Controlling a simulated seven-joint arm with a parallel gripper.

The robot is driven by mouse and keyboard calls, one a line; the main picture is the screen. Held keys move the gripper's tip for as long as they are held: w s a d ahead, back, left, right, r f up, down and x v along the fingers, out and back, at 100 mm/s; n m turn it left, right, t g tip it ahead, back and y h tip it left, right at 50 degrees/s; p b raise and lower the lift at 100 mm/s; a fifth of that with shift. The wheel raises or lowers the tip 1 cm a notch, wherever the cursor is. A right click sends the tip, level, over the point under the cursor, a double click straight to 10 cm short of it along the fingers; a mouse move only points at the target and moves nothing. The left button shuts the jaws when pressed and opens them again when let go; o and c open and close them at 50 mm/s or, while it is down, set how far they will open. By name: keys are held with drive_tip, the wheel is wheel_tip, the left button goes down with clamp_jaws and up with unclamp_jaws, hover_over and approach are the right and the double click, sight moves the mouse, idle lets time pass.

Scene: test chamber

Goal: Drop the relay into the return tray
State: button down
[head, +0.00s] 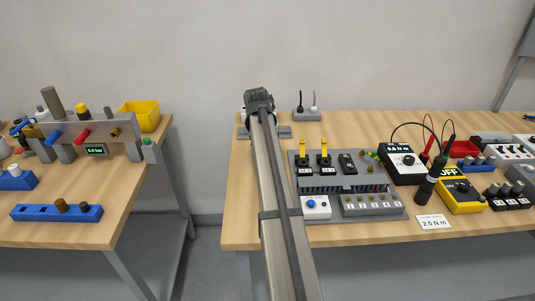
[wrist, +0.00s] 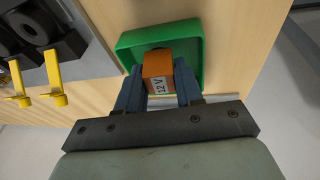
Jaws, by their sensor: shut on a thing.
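My gripper (wrist: 159,80) is shut on the relay (wrist: 157,68), an orange block with a white "12 V" label, in the wrist view. The relay sits between the two blue fingers. Behind it in that view lies a green tray (wrist: 195,40), probably the return tray, on the wooden table. The relay overlaps the tray's open inside in the picture; its height above the tray floor is hard to tell. In the head view my arm hides the fingers, the relay and the green tray.
A grey panel with yellow-levered switches (head: 302,150) stands just right of my arm; a yellow lever (wrist: 55,75) shows at left in the wrist view. A grey stand with two upright pins (head: 307,115) is at the back. The table's edge lies close beside the tray.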

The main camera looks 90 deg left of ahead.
drive_tip(key=c, duration=0.6)
unclamp_jaws()
drive_tip(key=shift+c, duration=0.2)
drive_tip(key=v, duration=1.4)
drive_tip(key=shift+w+d+f, duration=0.1)
drive_tip(key=shift+f, duration=0.05)
